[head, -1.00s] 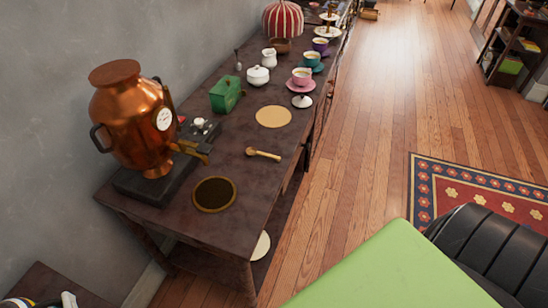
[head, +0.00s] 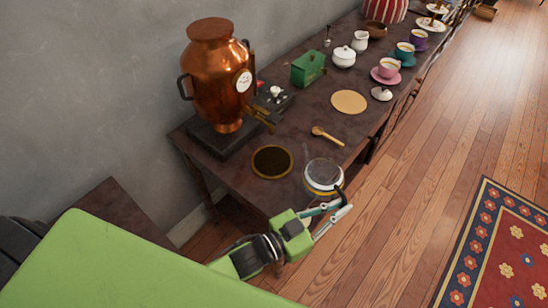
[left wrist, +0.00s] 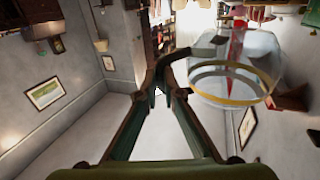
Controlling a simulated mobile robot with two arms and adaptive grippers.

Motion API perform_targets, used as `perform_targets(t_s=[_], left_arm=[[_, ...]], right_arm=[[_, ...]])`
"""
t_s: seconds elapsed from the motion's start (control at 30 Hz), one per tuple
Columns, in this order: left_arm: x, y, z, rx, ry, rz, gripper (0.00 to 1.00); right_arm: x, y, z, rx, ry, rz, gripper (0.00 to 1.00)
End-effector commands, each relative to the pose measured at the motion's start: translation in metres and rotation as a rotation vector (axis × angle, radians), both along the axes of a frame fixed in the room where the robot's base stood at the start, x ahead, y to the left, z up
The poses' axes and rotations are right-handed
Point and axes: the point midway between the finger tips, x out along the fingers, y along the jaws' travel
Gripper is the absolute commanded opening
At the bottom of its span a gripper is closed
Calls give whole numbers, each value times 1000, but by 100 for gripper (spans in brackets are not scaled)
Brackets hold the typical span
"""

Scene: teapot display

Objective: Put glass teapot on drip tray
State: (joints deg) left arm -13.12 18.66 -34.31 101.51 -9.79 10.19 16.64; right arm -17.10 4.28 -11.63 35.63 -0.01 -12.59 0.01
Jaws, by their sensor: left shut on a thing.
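The glass teapot (head: 323,174), clear with a gold band and a dark handle, is at the table's front edge in the head view. My left gripper (head: 340,207) is shut on its handle. In the left wrist view the fingers (left wrist: 163,78) close on the handle, and the teapot's glass body (left wrist: 228,88) shows to their right. The drip tray (head: 271,162), a round dark disc with a brass rim, lies on the table left of the teapot, apart from it and empty. I cannot tell the teapot's height above the table. My right gripper is not in view.
A copper samovar (head: 218,75) stands on a dark base behind the drip tray, its tap (head: 262,116) pointing toward the front. A wooden spoon (head: 327,136), a tan round mat (head: 349,102), a green box (head: 308,68) and several cups lie farther along the table.

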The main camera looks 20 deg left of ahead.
Motion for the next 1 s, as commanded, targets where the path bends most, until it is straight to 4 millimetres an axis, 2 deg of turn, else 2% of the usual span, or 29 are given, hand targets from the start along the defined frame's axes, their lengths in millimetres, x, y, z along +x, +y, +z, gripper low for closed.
perform_targets(t_s=[0.13, 0.23, 0.37, 0.6, 0.7, 1.0], left_arm=[[6, -1, -13, -1, -5, -43, 0], [10, 8, -17, 1, -5, -50, 0], [20, 36, -19, 4, -6, -50, 0], [42, 96, -19, 3, -7, -50, 0], [49, 115, -19, 0, -6, -49, 0], [57, 138, -17, -2, -5, -49, 0]], right_arm=[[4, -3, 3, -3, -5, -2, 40], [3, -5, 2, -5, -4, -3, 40], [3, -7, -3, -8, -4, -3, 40], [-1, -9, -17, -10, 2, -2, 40], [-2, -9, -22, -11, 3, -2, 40], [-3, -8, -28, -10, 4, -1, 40]])
